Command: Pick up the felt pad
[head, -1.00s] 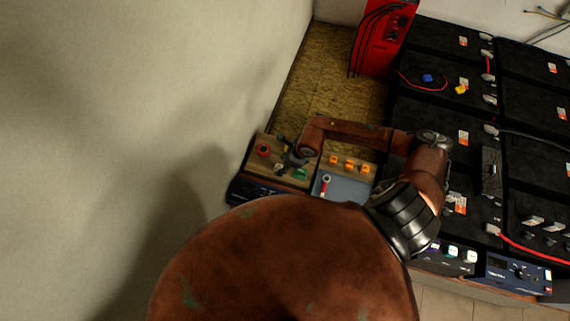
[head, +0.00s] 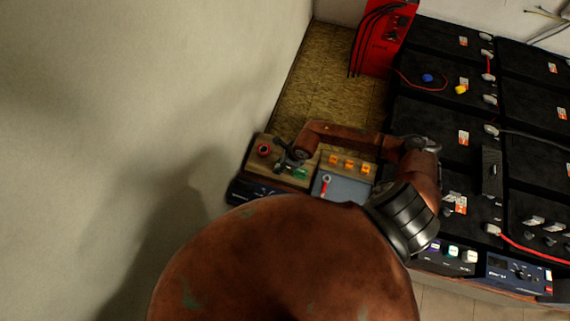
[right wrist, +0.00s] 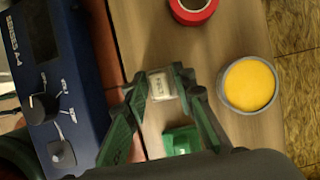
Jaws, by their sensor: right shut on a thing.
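The felt pad (right wrist: 161,84) shows in the right wrist view as a small pale block with dark lettering, between my fingertips. My right gripper (right wrist: 164,88) is shut on it, over the wooden board (right wrist: 222,28). I cannot tell whether the pad still touches the board. In the head view my right gripper (head: 282,163) is over the same board (head: 265,174), and the pad is too small or hidden to make out there. My left gripper is not in view.
A red ring (right wrist: 193,10), a yellow-topped round tin (right wrist: 248,84) and a green box (right wrist: 182,140) are close around the gripper. A blue device (right wrist: 50,75) borders the board. Black batteries (head: 430,120) fill the right of the head view; a wall is left.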

